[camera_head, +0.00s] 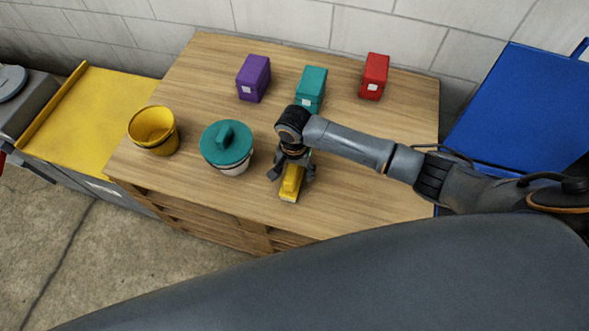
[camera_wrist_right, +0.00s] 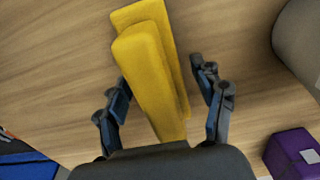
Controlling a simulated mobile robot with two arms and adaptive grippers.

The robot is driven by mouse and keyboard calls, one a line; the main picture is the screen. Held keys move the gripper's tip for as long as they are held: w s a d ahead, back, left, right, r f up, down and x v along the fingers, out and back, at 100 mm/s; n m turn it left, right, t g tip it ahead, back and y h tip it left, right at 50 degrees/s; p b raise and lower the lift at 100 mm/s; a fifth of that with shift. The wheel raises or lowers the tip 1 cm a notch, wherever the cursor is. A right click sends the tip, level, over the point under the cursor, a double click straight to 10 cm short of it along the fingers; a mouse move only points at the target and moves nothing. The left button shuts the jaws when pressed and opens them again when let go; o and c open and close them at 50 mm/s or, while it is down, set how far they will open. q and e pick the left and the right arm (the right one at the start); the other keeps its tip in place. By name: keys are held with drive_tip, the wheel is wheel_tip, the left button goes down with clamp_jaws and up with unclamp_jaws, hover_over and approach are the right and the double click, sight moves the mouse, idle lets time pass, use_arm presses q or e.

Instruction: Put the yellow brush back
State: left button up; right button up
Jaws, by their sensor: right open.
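The yellow brush (camera_head: 291,184) lies on the wooden worktop near its front edge. My right gripper (camera_head: 291,175) is above it, pointing down, with one finger on each side of it. In the right wrist view the brush (camera_wrist_right: 150,75) runs between the spread fingers of the right gripper (camera_wrist_right: 160,76), which are open with a gap visible on the right side. Part of the brush is hidden under the wrist in the head view. A yellow bucket (camera_head: 153,131) stands open at the left of the worktop. My left gripper is not in view.
A white pot (camera_head: 233,168) with a teal lid (camera_head: 222,147) stands just left of the gripper. Purple (camera_head: 253,78), teal (camera_head: 311,88) and red (camera_head: 375,76) boxes stand along the back of the wooden worktop (camera_head: 400,115). The worktop's right part looks clear beneath my arm.

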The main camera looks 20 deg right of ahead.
wheel_tip(320, 180, up, 12)
drive_tip(key=shift+r+p, duration=0.15)
drive_tip(key=shift+p, duration=0.45)
drive_tip(key=shift+a, duration=0.1)
